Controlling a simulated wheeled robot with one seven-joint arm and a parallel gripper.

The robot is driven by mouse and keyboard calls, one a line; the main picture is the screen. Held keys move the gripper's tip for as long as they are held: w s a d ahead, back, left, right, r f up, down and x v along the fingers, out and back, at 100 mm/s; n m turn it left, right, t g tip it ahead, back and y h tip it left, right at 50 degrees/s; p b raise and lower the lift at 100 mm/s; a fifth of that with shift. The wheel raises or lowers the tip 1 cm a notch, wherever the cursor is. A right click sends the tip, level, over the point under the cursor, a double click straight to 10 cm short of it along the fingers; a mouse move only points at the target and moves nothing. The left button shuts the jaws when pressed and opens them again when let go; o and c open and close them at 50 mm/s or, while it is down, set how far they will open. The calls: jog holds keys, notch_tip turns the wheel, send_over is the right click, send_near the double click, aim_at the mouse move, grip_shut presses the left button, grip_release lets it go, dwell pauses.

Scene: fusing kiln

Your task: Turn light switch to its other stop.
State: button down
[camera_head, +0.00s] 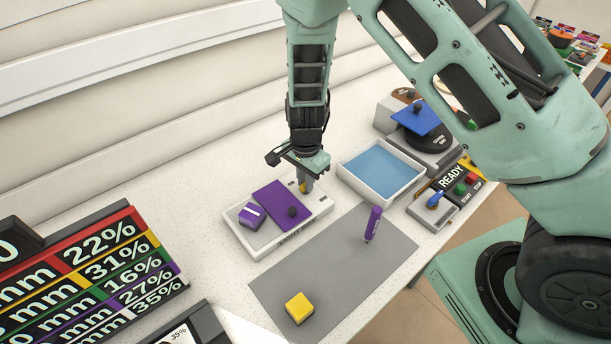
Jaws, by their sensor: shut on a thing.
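The likely light switch is a grey box with a blue lever (435,200) at the right, below the READY panel. Its lever lies tilted toward the upper right. My gripper (305,185) points down at the right end of a white tray (262,252), well to the left of the switch. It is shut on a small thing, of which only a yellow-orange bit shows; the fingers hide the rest.
The white tray holds a purple plate (277,201) and a purple block (252,215). The grey mat (335,262) is mostly clear.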

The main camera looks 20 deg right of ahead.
jog(key=shift+w+d+r+m+p, duration=0.15)
jog(key=shift+m+p, duration=0.15)
jog(key=shift+m, duration=0.5)
jog(key=c, duration=1.4)
grip_release()
jog(key=shift+c, duration=0.2)
notch_tip(320, 180, up, 17)
jog(key=b, duration=0.2)
jog(key=shift+r, duration=0.15)
